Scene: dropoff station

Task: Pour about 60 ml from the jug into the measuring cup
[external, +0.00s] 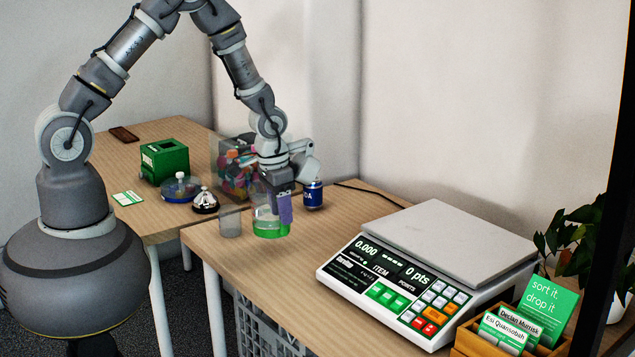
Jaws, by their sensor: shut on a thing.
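A clear jug (264,226) with green liquid low inside stands upright at the left part of the near table. A purple part (285,210), apparently its handle, is on its right side. My gripper (280,190) points down at the jug's top and right side and is shut on it; the fingertips are partly hidden. I cannot tell whether the jug touches the table. The clear, greyish measuring cup (230,221) stands upright just left of the jug, close to it. I see no green liquid in the cup.
A clear bin of colourful items (233,168), a bell (205,201), a blue round dish (181,187) and a green box (164,162) are behind left. A scale (430,270) fills the right. Table between jug and scale is clear.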

